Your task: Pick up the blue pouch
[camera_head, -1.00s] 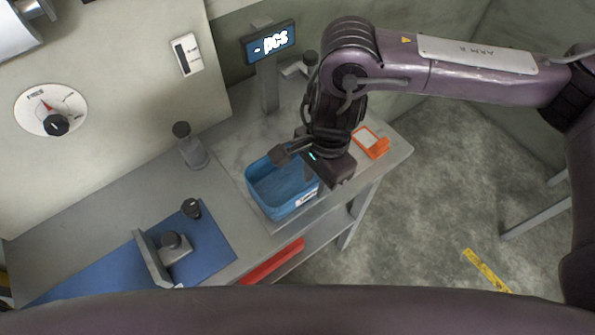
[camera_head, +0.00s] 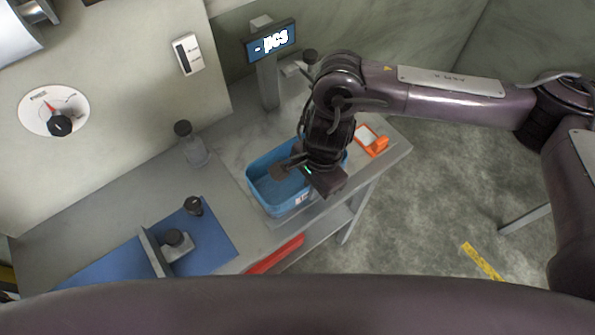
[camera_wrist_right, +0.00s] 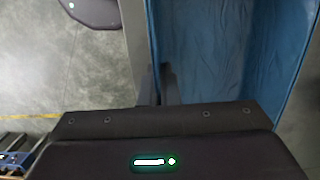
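A blue open-topped container (camera_head: 257,190) with a small white label stands on the grey bench. Inside it, a wrinkled blue surface shows in the right wrist view (camera_wrist_right: 205,50); this may be the blue pouch, but I cannot make out its outline. My right gripper (camera_head: 300,178) is over the container's right part, pointing down and hiding part of it. In the right wrist view the two dark fingers (camera_wrist_right: 159,85) are close together at the container's left wall. I cannot tell whether they touch or grip anything. My left gripper is not in view.
A display on a post (camera_head: 270,42) stands behind the container. An orange tray (camera_head: 371,141) lies at the bench's right end. A blue mat (camera_head: 215,235) with a metal fixture (camera_head: 178,246) is at left, and a red bin (camera_head: 276,254) is below.

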